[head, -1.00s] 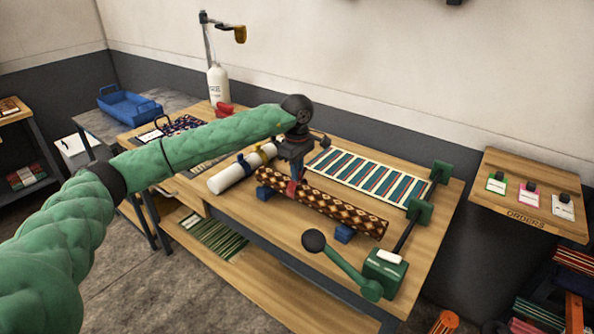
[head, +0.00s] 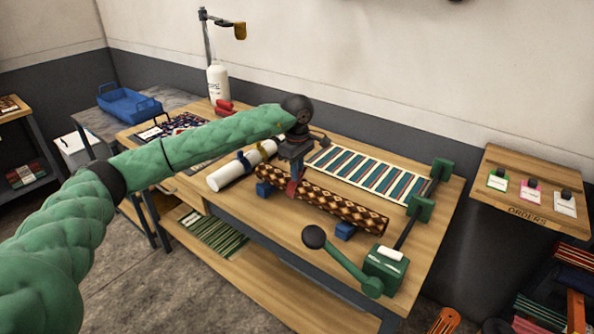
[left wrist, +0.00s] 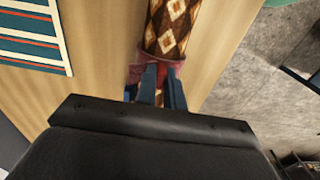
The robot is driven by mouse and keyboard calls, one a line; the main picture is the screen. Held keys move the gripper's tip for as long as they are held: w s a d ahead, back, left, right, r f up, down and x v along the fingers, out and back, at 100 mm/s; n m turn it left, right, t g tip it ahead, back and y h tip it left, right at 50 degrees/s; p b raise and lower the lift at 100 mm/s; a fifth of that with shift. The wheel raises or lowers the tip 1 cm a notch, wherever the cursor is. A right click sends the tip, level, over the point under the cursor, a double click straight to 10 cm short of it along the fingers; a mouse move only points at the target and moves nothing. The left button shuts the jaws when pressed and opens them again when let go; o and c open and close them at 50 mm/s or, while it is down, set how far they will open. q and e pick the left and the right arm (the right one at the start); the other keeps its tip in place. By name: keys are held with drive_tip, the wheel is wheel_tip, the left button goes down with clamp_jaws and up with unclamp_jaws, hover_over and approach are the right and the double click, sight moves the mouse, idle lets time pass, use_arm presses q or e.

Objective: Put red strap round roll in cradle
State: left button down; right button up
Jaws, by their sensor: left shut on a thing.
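A brown and cream diamond-patterned roll (head: 335,210) lies across the blue cradle blocks (head: 345,231) on the wooden table. My left gripper (head: 294,187) is over the left part of the roll, pointing down, shut on the red strap (head: 292,188). In the left wrist view the red strap (left wrist: 146,76) shows at the fingers (left wrist: 157,84), against the patterned roll (left wrist: 173,28). I cannot tell whether the strap passes fully round the roll; its underside is hidden. My right gripper is not in view.
A white roll (head: 232,175) with blue and yellow bands lies behind left. A striped rug (head: 372,175) lies flat behind the cradle. A green lever device (head: 384,269) with a black knob stands at the front right. More red pieces (head: 224,109) lie near the white bottle (head: 217,82).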

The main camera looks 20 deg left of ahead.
use_arm(q)
drive_tip(key=c, duration=1.4)
unclamp_jaws()
drive_tip(key=shift+r, duration=0.1)
